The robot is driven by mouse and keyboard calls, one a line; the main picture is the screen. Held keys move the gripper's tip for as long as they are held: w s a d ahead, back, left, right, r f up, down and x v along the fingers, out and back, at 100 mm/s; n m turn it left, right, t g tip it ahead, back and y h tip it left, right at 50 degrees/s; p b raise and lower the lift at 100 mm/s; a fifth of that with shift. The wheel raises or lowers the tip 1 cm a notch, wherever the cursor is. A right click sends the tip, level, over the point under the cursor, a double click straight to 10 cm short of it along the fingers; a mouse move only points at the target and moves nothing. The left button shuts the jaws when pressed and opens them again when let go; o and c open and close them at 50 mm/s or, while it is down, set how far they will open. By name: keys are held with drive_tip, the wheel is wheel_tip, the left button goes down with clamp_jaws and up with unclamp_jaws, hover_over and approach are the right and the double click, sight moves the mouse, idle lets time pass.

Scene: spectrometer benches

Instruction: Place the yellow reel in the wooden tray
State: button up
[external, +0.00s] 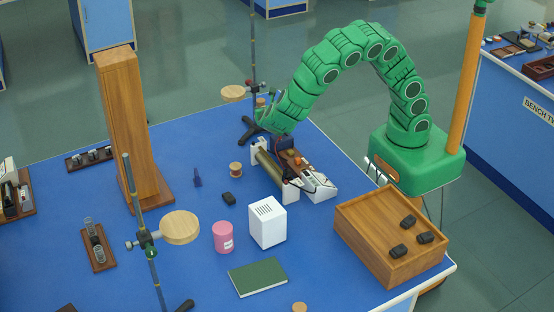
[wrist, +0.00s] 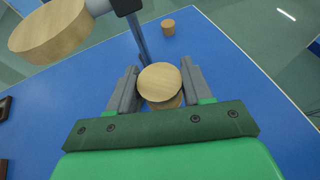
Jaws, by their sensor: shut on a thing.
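In the wrist view my gripper (wrist: 160,85) is shut on a round reel-like piece (wrist: 160,80) with a pale wooden top. A second edge shows just below its top; no yellow is visible on it. Another reel (external: 236,169), with wooden ends and a brownish middle, stands on the bench apart from my gripper. The wooden tray (external: 370,213) is at the front right corner, with several black blocks inside.
The far stand's rod (wrist: 138,35) and round wooden plate (wrist: 45,30) are close to my gripper. A small wooden cylinder (wrist: 168,27) stands beyond. An instrument (external: 318,186), white box (external: 267,222), pink jar (external: 223,237) and green book (external: 258,277) occupy the bench between gripper and front.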

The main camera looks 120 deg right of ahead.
drive_tip(key=s+a+f+m+g+y, duration=0.4)
drive_tip(key=s+a+m+g+y, duration=0.4)
drive_tip(key=s, duration=0.4)
drive_tip(key=s+a+m+y, duration=0.4)
drive_tip(key=a+m+y, duration=0.2)
drive_tip(key=a, duration=0.4)
drive_tip(key=s+a+m+y, duration=0.3)
drive_tip(key=a+m+y, duration=0.25)
drive_tip(key=a, duration=0.45)
drive_tip(key=w+a+r+m+t+y, duration=0.1)
drive_tip(key=a+r+m+t+y, duration=0.25)
drive_tip(key=a+r, duration=0.45)
drive_tip(key=w+a+r+m+t+y, duration=0.1)
drive_tip(key=a+r+m+t+y, duration=0.25)
drive_tip(key=a, duration=0.75)
drive_tip(key=g+h, duration=0.1)
hover_over(358, 210)
drive_tip(key=s, duration=0.1)
drive_tip(key=shift+m, duration=0.25)
drive_tip(key=f, duration=0.6)
drive_tip(key=shift+s+d+f, duration=0.1)
drive_tip(key=shift+d+f, duration=0.15)
drive_tip(key=shift+d, duration=0.05)
drive_tip(key=shift+w+a+f, duration=0.3)
drive_tip(key=shift+w+f, duration=0.3)
drive_tip(key=shift+f, duration=0.15)
drive_tip(key=shift+f+h, duration=0.25)
drive_tip(key=shift+f, duration=1.3)
